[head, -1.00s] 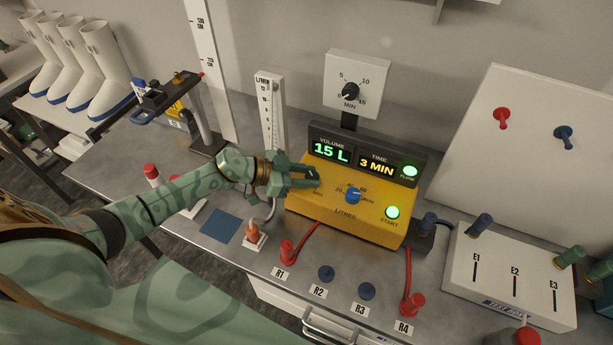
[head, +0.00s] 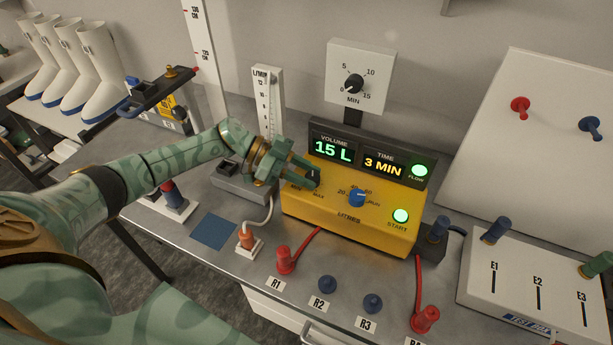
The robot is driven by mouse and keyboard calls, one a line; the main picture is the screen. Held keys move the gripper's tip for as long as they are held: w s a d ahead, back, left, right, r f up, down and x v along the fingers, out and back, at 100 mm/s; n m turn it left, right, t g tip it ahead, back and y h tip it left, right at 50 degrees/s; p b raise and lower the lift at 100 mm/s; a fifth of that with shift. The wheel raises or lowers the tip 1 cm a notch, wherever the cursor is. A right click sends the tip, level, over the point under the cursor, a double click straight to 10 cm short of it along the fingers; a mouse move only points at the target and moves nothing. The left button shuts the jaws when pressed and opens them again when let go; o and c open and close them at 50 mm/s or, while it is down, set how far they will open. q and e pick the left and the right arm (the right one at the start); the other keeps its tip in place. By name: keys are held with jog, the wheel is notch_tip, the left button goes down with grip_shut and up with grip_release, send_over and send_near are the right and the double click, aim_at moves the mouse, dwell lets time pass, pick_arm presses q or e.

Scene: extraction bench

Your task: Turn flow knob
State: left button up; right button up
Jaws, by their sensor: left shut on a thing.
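The yellow control box (head: 340,205) stands on the bench with a display reading 15 L and 3 MIN. My left gripper (head: 312,177) is at the box's upper left, shut on the flow knob just above the MIN and MAX marks. The fingers hide most of this knob, so its pointer cannot be read. A blue litres knob (head: 357,198) sits to the right of the gripper, untouched. The START lamp (head: 400,216) and the FLOW lamp (head: 419,171) glow green. My right gripper is not in view.
A flow gauge (head: 268,100) stands behind my left wrist, and a white timer dial (head: 360,77) stands behind the box. Red and blue plugs (head: 327,283) line the bench front. A white test box (head: 520,275) is at the right.

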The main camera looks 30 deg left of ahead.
pick_arm(q)
jog(key=shift+f, duration=0.1)
jog(key=o, duration=1)
jog(key=b+v, duration=0.1)
jog(key=v, duration=1.1)
